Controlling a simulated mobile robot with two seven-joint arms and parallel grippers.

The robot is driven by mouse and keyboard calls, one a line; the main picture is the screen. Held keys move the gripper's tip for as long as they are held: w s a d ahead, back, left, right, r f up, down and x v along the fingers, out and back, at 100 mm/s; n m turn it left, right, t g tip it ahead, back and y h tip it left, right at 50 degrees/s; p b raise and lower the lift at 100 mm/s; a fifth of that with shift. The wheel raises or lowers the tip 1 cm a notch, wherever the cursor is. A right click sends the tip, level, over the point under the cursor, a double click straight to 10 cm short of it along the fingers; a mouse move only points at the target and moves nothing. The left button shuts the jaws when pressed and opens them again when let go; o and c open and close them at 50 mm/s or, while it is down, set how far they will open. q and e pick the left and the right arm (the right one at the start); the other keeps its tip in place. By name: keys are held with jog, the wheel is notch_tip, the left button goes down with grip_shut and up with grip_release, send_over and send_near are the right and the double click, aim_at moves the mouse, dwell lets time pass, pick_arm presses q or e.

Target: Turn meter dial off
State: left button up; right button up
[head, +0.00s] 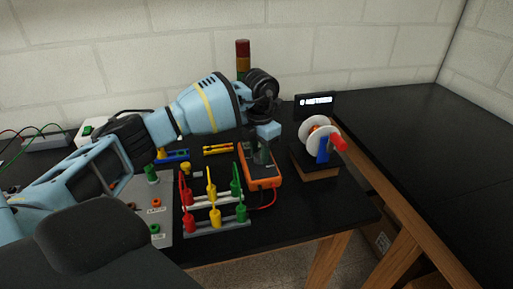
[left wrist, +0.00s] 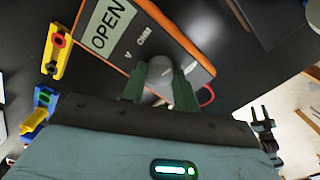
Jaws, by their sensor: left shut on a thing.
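The meter (head: 270,182) is an orange handheld unit with a dark face, lying on the black table in the middle of the head view. In the left wrist view the meter (left wrist: 187,43) shows a display reading "OPEN". Its round grey dial (left wrist: 159,69) sits between the two green fingers of my left gripper (left wrist: 160,84). My left gripper (head: 262,154) reaches down onto the meter's face and is shut on the dial. The gripper hides the dial in the head view. My right gripper is not in view.
A rack with red, yellow and green plugs (head: 215,214) stands just left of the meter. A spool with white discs (head: 314,133) stands to the right on a wooden base. A stack light (head: 242,52) rises behind. The right-hand table (head: 430,140) is clear.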

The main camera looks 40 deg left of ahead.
pick_arm(q)
jog(key=n+p, duration=0.1)
jog(key=n, duration=0.1)
jog(key=n+p, duration=0.1)
jog(key=n, duration=0.1)
jog(key=n+p, duration=0.1)
jog(key=n, duration=0.1)
jog(key=shift+r+n, duration=0.3)
jog(key=shift+r, duration=0.05)
jog(key=shift+n+p, duration=0.5)
jog(key=shift+n, duration=0.4)
jog(key=n, duration=0.2)
jog(key=shift+w+f+n, duration=0.1)
jog(key=shift+f+n, duration=0.1)
jog(key=shift+n, duration=0.2)
jog(key=n, duration=0.5)
jog(key=shift+f, duration=0.15)
jog(key=n, duration=0.5)
jog(key=shift+n, duration=0.4)
jog(key=n, duration=1)
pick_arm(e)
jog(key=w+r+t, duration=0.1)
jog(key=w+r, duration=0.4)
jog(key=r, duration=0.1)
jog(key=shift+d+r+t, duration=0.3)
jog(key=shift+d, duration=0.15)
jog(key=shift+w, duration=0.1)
